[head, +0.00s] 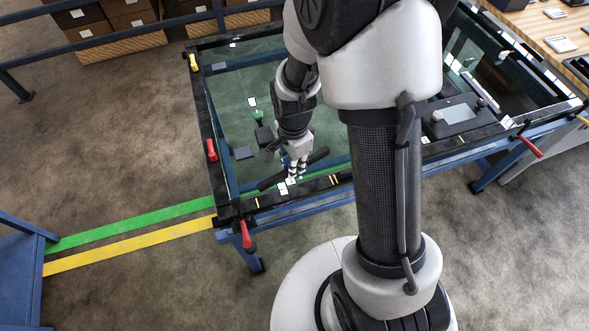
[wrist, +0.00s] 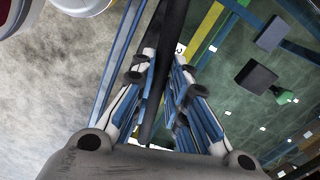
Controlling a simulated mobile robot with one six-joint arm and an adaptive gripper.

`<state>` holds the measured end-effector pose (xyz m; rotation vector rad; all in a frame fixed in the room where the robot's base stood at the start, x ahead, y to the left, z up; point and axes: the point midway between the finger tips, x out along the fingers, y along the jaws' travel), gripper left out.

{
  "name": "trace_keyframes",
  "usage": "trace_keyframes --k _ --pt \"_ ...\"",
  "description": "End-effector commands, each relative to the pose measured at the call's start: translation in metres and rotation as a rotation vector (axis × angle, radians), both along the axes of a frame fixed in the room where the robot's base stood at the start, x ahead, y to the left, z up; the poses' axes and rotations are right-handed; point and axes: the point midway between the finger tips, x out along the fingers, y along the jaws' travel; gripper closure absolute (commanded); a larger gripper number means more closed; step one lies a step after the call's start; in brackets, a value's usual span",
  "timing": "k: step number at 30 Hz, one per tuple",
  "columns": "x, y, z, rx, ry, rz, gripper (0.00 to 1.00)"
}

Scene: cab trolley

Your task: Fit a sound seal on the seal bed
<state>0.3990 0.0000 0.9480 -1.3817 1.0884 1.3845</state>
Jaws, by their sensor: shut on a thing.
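My gripper (head: 294,172) is low over the near side of the glass-topped trolley. It is shut on a long black strip, which looks like a seal (head: 269,183). In the head view the strip slants up to the right and sticks out on both sides of the fingers. In the wrist view the seal (wrist: 173,25) runs lengthwise between the finger pads. The black near rail (head: 318,186), with short yellow marks, looks like the seal bed. The strip lies at an angle to this rail; I cannot tell whether they touch. I cannot judge the seal's soundness.
Red clamp handles (head: 211,150) and a yellow one (head: 194,62) line the left rail. A dark block (head: 264,138), a green item (head: 258,117) and a grey square (head: 243,152) are near the gripper. A grey panel device (head: 459,114) stands right. Open floor (head: 110,140) lies left.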

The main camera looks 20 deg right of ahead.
Motion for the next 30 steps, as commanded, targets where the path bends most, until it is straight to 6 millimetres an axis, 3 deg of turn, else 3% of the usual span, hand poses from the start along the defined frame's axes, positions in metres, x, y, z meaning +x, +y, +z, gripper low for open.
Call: trace_keyframes --k 3,8,17,30 --pt "-0.006 0.000 -0.012 -0.001 0.001 -0.147 1.00" --pt "-0.009 0.000 -0.018 0.000 -0.001 -0.234 1.00" --pt "-0.009 0.000 -0.029 0.000 -0.001 -0.240 1.00" --pt "-0.009 0.000 -0.059 -0.001 0.000 -0.239 1.00"
